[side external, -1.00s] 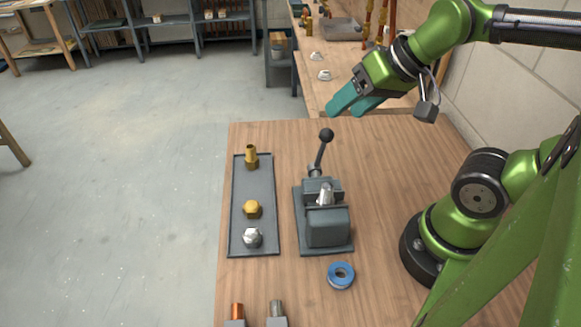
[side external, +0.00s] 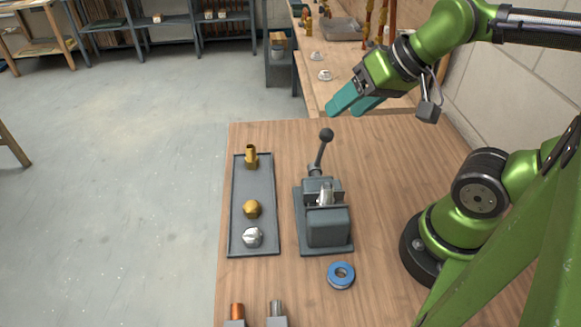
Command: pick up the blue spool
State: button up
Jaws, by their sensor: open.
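My gripper (side external: 352,106) has teal fingers and is open and empty. It hangs above the far edge of the bench, well behind and above the spool, beyond the device's lever. Nothing covers the spool.
The grey lever device (side external: 327,226) has an upright black-knobbed lever and stands between my gripper and the spool. A grey tray (side external: 265,187) at left holds brass and silver fittings. Copper (side external: 237,311) and grey (side external: 276,308) pipe pieces stand at the front edge.

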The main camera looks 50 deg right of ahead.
jog(key=o, duration=0.4)
jog(key=shift+o, duration=0.2)
